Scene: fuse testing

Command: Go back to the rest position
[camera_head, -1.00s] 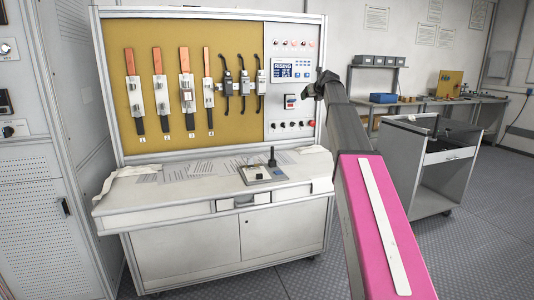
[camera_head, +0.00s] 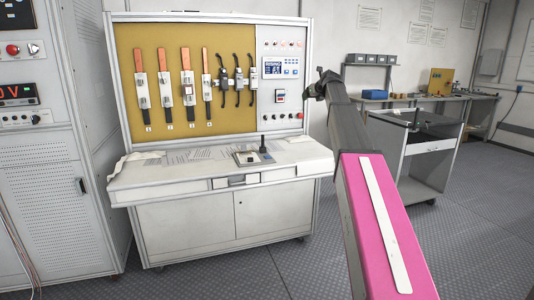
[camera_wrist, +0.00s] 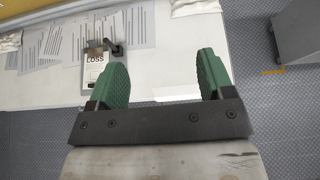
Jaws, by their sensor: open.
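My gripper (camera_wrist: 160,82) is open and empty in the wrist view, its two green fingers spread apart above the floor and the front edge of the test bench. In the head view my arm reaches forward from the lower right, and its far end hangs in front of the wall right of the bench, clear of it. The test bench (camera_head: 160,188) has a tan panel (camera_head: 165,60) with several fuses hung in a row. A small device with a black upright stick (camera_head: 253,157) rests on the bench top and also shows in the wrist view (camera_wrist: 96,70).
Papers (camera_head: 195,155) lie on the bench top. A grey cart (camera_head: 425,150) stands to the right of my arm. A long table (camera_head: 480,97) with blue and grey bins is at the back right. A tall cabinet (camera_head: 40,190) stands at the left. The floor (camera_head: 480,240) at the lower right is clear.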

